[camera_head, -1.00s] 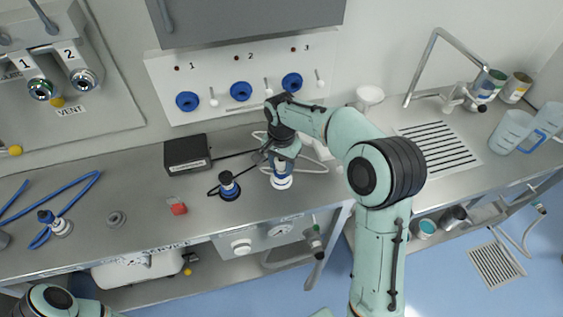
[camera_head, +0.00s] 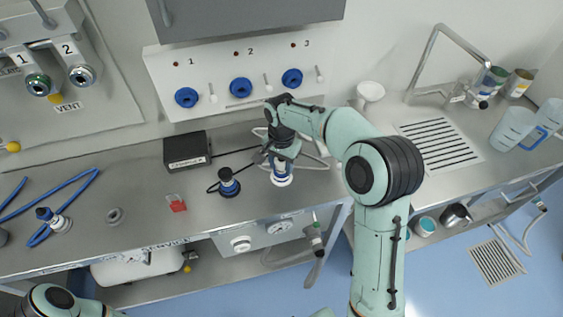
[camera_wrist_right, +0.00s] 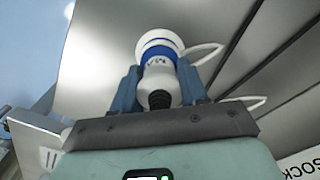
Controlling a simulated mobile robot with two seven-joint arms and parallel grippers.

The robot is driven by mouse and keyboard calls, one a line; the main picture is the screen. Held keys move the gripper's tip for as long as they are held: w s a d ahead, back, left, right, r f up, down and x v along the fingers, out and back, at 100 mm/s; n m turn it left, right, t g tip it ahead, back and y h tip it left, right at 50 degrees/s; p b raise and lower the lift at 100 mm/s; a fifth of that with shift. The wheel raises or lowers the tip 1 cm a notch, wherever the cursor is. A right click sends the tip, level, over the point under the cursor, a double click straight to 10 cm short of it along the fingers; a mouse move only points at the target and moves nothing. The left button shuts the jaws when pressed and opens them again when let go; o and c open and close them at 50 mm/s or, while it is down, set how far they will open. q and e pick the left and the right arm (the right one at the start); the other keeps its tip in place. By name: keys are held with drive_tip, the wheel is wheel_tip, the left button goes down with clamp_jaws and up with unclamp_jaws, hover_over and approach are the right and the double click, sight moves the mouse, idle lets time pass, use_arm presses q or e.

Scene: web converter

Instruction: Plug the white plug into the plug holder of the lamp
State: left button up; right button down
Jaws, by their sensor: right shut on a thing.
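The white plug (camera_head: 281,179) with a blue band is upright at the worktop, below my right gripper (camera_head: 283,160). In the right wrist view, the fingers of my right gripper (camera_wrist_right: 158,88) are shut on the sides of the white plug (camera_wrist_right: 159,42), with its black cable end toward the palm. I cannot tell whether the plug touches the worktop. A dark blue and black connector (camera_head: 229,184) with a black cable stands just left of the plug; I cannot tell whether it is the lamp's plug holder. My left arm shows at the lower left; its gripper is out of view.
A black box (camera_head: 187,150) stands behind the connector. A red-tipped item (camera_head: 177,205) and a grey ring (camera_head: 114,216) lie further left. Another blue-and-white plug (camera_head: 55,219) with blue hose is at far left. Blue wall sockets (camera_head: 240,88) line the back panel.

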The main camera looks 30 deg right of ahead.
use_arm(q)
drive_tip(key=shift+s+f, duration=0.1)
use_arm(e)
drive_tip(key=shift+f, duration=0.2)
drive_tip(key=c, duration=0.5)
unclamp_jaws()
use_arm(q)
drive_tip(key=shift+w+r+p, duration=0.85)
drive_tip(key=shift+w+r, duration=0.35)
use_arm(e)
wheel_tip(320, 180, up, 14)
drive_tip(key=shift+f, duration=0.25)
use_arm(q)
drive_tip(key=shift+s, duration=0.1)
